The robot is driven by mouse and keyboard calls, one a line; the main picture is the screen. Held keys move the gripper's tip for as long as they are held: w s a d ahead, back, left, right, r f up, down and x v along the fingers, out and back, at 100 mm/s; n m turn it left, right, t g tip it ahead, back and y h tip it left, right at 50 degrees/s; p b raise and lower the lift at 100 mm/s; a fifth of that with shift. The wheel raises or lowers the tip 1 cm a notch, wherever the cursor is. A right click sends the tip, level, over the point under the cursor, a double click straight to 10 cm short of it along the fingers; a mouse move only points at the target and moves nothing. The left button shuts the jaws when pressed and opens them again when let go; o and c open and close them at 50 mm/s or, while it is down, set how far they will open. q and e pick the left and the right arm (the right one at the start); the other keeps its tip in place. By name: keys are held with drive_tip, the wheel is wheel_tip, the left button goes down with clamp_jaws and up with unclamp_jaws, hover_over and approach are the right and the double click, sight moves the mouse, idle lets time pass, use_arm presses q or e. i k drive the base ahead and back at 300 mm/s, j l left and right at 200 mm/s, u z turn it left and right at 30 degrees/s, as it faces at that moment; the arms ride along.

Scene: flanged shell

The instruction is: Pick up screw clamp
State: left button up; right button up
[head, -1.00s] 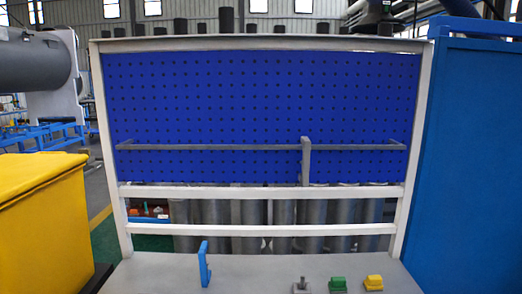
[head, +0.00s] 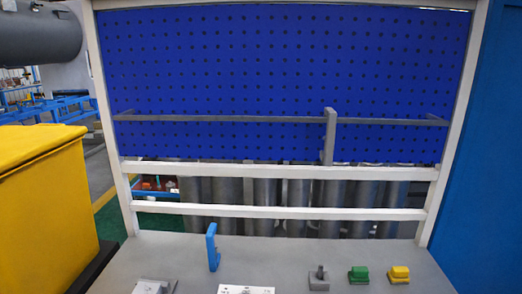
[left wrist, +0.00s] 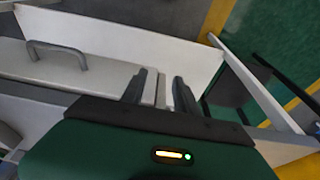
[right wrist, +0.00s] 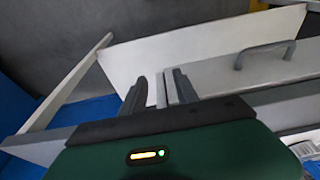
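No thing in view is clearly labelled as the screw clamp. A small grey piece with an upright stud (head: 319,278) stands on the grey bench top, left of a green block (head: 358,275) and a yellow block (head: 399,274). A blue upright bracket-like piece (head: 212,247) stands further left. I cannot tell which is the clamp. My left gripper (left wrist: 160,88) is open and empty in the left wrist view, with its fingers apart. My right gripper (right wrist: 160,88) is open and empty in the right wrist view. Neither gripper shows in the head view.
The grey bench (head: 265,249) has a white frame and blue pegboard (head: 280,70) behind it, with a grey rail (head: 220,119). A white label-like plate (head: 246,290) and a grey part (head: 155,287) lie at the front. A yellow bin (head: 40,200) stands left, a blue cabinet (head: 495,150) right.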

sight(214, 257)
drive_tip(key=k+l+z, duration=0.15)
drive_tip(key=k+z, duration=0.25)
drive_tip(key=k, duration=0.25)
drive_tip(key=j+z, duration=0.35)
drive_tip(key=k+j+z, duration=0.15)
drive_tip(key=j+z, duration=0.2)
drive_tip(key=k+j+z, duration=0.1)
drive_tip(key=j+z, duration=0.25)
drive_tip(key=k+j+z, duration=0.2)
drive_tip(key=z, duration=0.15)
drive_tip(key=k+j, duration=0.1)
drive_tip(key=j, duration=0.3)
drive_tip(key=k+j, duration=0.15)
drive_tip(key=j, duration=0.25)
drive_tip(key=i+j, duration=0.5)
drive_tip(key=i+u, duration=0.1)
drive_tip(key=i, duration=0.1)
